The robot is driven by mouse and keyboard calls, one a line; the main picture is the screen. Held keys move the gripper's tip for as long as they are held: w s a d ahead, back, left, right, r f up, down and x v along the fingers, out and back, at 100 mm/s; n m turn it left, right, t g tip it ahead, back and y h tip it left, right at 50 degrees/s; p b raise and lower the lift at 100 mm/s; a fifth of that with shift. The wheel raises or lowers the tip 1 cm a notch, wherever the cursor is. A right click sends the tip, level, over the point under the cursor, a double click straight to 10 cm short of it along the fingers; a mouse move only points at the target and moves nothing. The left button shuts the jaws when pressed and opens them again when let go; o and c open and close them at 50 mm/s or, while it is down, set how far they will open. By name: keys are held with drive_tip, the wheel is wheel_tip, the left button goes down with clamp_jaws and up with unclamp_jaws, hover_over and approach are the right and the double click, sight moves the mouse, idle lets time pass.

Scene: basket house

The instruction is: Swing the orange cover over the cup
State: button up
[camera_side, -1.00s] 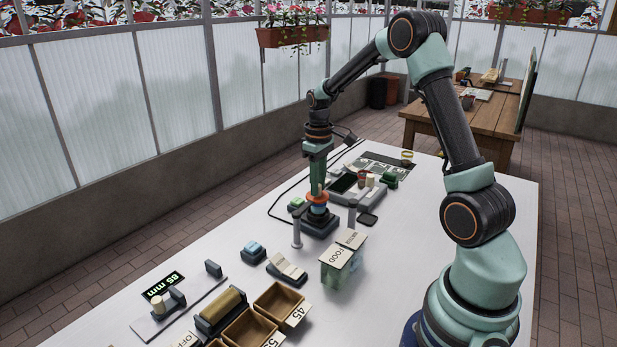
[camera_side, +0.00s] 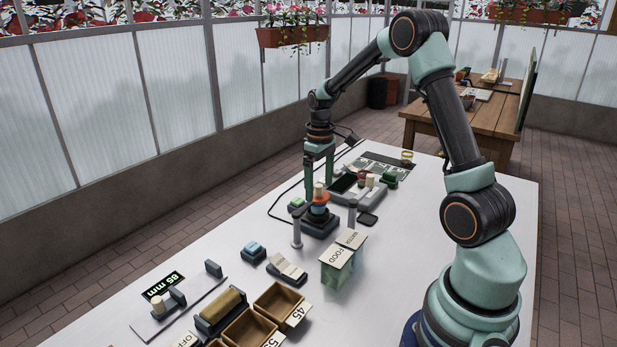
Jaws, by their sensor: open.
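The orange cover (camera_side: 306,210) reaches sideways from the top of a thin grey post (camera_side: 297,233) towards a small stack on a dark square base (camera_side: 320,226). A pale upright peg or knob (camera_side: 319,188) stands at the top of this stack, with orange-red below it. The cup appears to be the dark, blue-banded piece (camera_side: 319,210) above the base. How far the cover lies over it is too small to tell. My gripper (camera_side: 319,180) points down just above the stack. Its green fingers are apart, one on each side of the pale knob, and hold nothing.
A grey device tray (camera_side: 345,195) stands close behind on the right, with another grey post (camera_side: 351,214) in front. Boxes labelled FOOD and WATER (camera_side: 343,258), a blue-topped switch (camera_side: 253,252) and wooden bins (camera_side: 281,303) stand nearer. White table (camera_side: 205,250) is clear to the left.

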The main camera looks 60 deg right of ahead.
drive_tip(key=shift+r, duration=3.5)
drive_tip(key=shift+a+r, duration=0.1)
drive_tip(key=s+a+r+t, duration=0.2)
drive_tip(key=s+a, duration=0.4)
drive_tip(key=a, duration=0.4)
drive_tip(key=s+a+r+t, duration=0.3)
drive_tip(key=s+a+r, duration=0.2)
drive_tip(key=a, duration=0.5)
drive_tip(key=shift+s+t, duration=0.3)
drive_tip(key=shift+s, duration=0.1)
